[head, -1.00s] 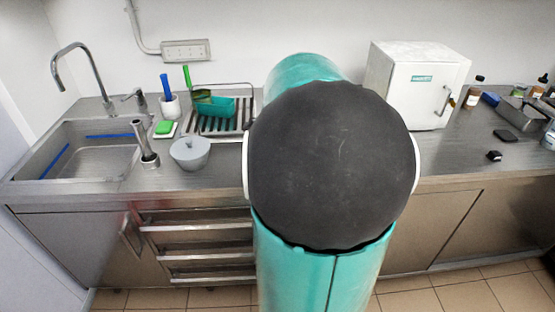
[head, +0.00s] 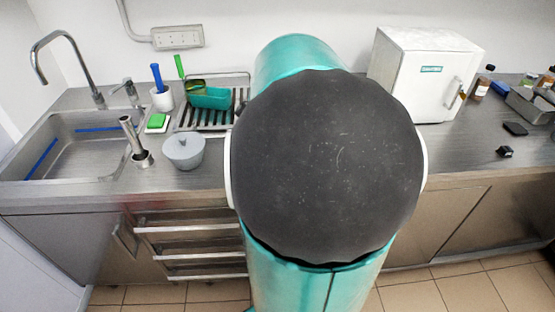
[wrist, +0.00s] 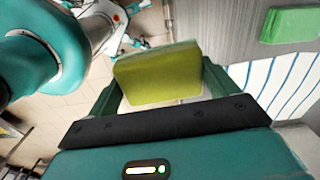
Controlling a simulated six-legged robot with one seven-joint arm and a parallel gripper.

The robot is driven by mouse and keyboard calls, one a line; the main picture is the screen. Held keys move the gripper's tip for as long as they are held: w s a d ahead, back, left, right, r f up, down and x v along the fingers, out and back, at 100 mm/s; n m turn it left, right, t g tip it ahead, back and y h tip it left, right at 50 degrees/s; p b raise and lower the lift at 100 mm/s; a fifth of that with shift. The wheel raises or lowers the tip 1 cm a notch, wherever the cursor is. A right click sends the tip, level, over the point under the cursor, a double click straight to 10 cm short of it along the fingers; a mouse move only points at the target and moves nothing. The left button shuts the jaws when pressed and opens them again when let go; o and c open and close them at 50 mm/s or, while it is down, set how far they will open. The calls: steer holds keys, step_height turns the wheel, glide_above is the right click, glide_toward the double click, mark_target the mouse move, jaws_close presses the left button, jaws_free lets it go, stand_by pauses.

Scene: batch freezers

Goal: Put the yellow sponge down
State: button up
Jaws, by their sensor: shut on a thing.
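The yellow sponge (wrist: 157,76) shows in the wrist view, held between the two green fingers of my gripper (wrist: 158,88). The gripper is shut on it. Tiled floor shows to the left of the sponge and a grey metal surface to its right. In the head view my arm's large dark joint and teal links fill the middle. They hide the gripper and the sponge there.
A white box appliance (head: 424,78) stands right of my arm.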

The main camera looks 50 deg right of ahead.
steer(key=w+d+f, duration=0.2)
steer(key=d, duration=0.1)
steer(key=w+d+f, duration=0.6)
steer(key=shift+d+f, duration=0.2)
steer(key=shift+d, duration=0.15)
steer(key=shift+w+d+f, duration=0.2)
steer(key=shift+d+f, duration=0.1)
steer(key=shift+f, duration=0.15)
steer(key=shift+w+d+f, duration=0.1)
steer(key=shift+d+f, duration=0.05)
steer(key=shift+f, duration=0.7)
steer(key=shift+w+d+f, duration=0.1)
steer(key=shift+f, duration=0.7)
steer(key=shift+f, duration=0.1)
steer(key=o, duration=0.9)
steer(key=shift+o, duration=0.2)
steer(key=shift+f, duration=0.1)
